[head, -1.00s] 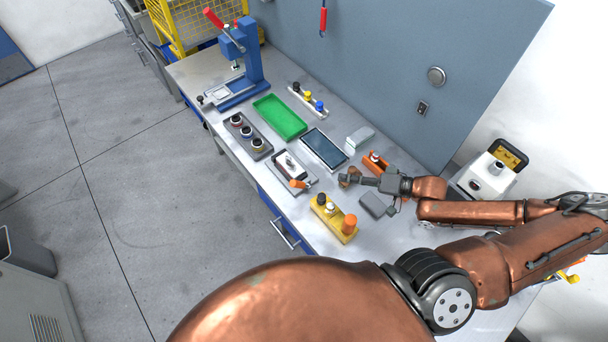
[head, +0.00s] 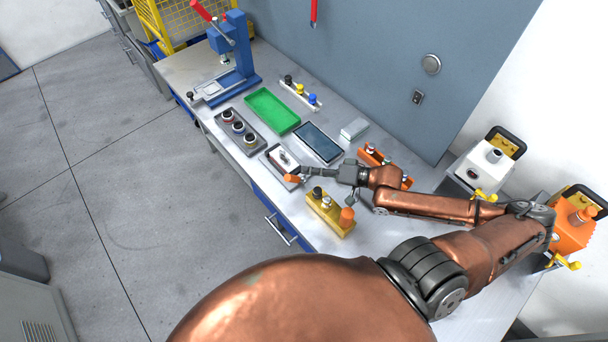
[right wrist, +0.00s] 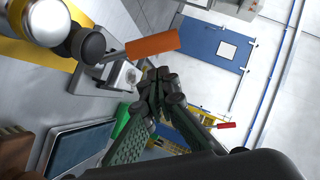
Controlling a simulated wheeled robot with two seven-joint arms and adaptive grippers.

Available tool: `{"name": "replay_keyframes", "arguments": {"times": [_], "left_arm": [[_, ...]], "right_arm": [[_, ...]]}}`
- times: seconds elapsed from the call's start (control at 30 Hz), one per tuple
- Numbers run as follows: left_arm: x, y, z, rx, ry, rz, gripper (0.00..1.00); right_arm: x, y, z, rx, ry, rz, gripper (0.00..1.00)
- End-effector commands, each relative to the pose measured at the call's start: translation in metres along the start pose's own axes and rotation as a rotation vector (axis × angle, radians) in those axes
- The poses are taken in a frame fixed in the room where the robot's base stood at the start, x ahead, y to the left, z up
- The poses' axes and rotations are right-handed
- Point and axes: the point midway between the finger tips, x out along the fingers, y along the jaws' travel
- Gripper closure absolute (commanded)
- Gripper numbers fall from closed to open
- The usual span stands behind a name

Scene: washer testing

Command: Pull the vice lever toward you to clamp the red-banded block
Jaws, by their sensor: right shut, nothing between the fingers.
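The vice (head: 270,157) is a low grey fixture on the bench with a pale block (head: 283,157) on it. Its orange lever handle (head: 292,178) sticks out at the near end. In the right wrist view the orange lever (right wrist: 152,44) runs from a dark pivot, just above my fingertips. I cannot make out a red band on the block. My right gripper (head: 306,172) is shut and empty, its fingertips close beside the lever handle; I cannot tell if they touch. It also shows in the right wrist view (right wrist: 155,82). My left gripper is out of view.
A yellow fixture with knobs (head: 325,212) stands in front of the gripper. Behind lie a dark-screened tablet (head: 318,143), a green tray (head: 270,108) and a grey holder with round parts (head: 252,143). A blue press (head: 240,60) stands at the far end.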

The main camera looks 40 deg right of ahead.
Motion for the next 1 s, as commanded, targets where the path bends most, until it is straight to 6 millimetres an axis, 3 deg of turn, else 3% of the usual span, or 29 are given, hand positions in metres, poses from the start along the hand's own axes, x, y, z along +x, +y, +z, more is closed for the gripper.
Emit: {"name": "replay_keyframes", "arguments": {"times": [0.23,0.67,1.0], "left_arm": [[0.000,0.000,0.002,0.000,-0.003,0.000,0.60],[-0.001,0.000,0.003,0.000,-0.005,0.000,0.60],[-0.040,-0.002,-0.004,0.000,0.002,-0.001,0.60]], "right_arm": [[0.014,-0.001,0.013,-0.002,0.001,-0.002,1.00],[0.016,-0.002,0.015,-0.005,0.001,-0.001,1.00],[0.020,-0.010,0.021,-0.096,0.006,0.060,1.00]]}}
